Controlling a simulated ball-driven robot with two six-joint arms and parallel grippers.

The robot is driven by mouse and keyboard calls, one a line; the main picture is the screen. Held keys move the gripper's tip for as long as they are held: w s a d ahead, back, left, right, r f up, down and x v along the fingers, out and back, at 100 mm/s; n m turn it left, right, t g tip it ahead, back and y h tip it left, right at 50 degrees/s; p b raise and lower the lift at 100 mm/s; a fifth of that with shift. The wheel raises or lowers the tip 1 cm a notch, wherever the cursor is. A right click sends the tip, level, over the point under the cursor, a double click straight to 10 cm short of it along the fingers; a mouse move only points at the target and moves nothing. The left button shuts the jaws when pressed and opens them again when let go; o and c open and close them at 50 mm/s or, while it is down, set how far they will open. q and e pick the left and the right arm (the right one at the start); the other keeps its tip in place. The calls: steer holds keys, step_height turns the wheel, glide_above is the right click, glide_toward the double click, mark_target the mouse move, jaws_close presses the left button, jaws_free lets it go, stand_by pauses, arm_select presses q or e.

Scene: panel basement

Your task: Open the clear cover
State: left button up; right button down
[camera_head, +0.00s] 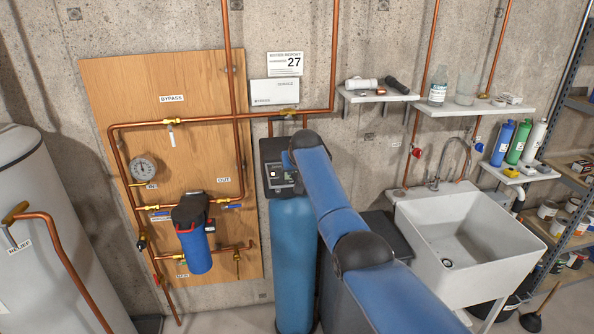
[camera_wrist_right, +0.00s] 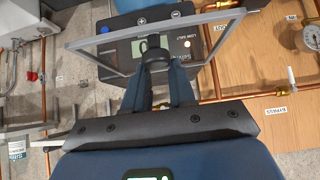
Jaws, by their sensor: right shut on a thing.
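The clear cover (camera_wrist_right: 92,55) shows in the right wrist view as a thin grey-edged frame with a see-through pane. It stands tilted away from the dark control panel (camera_wrist_right: 190,50), and the panel's display and buttons show behind it. My right gripper (camera_wrist_right: 154,66) is shut on the near edge of the cover, at about its middle. In the head view, the control head (camera_head: 279,177) sits on top of the blue tank (camera_head: 293,250). My right arm hides the gripper and most of the cover there. My left gripper is in neither view.
Copper pipes (camera_head: 240,119) run above and left of the tank over a wooden board (camera_head: 110,90). A blue filter housing (camera_head: 194,248) hangs on the board. A white sink (camera_head: 465,245) and shelves stand at the right.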

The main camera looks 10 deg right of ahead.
stand_by(0.8)
steer(key=c, duration=1.3)
jaws_free()
steer(key=o, duration=0.4)
steer(key=shift+w, duration=0.2)
steer(key=shift+s+r, duration=0.15)
steer(key=shift+r, duration=0.05)
steer(key=shift+b+v, duration=0.7)
steer(key=shift+v, duration=0.15)
steer(key=shift+b+v, duration=1.8)
steer(key=shift+v, duration=2.55)
steer(key=shift+r, duration=0.15)
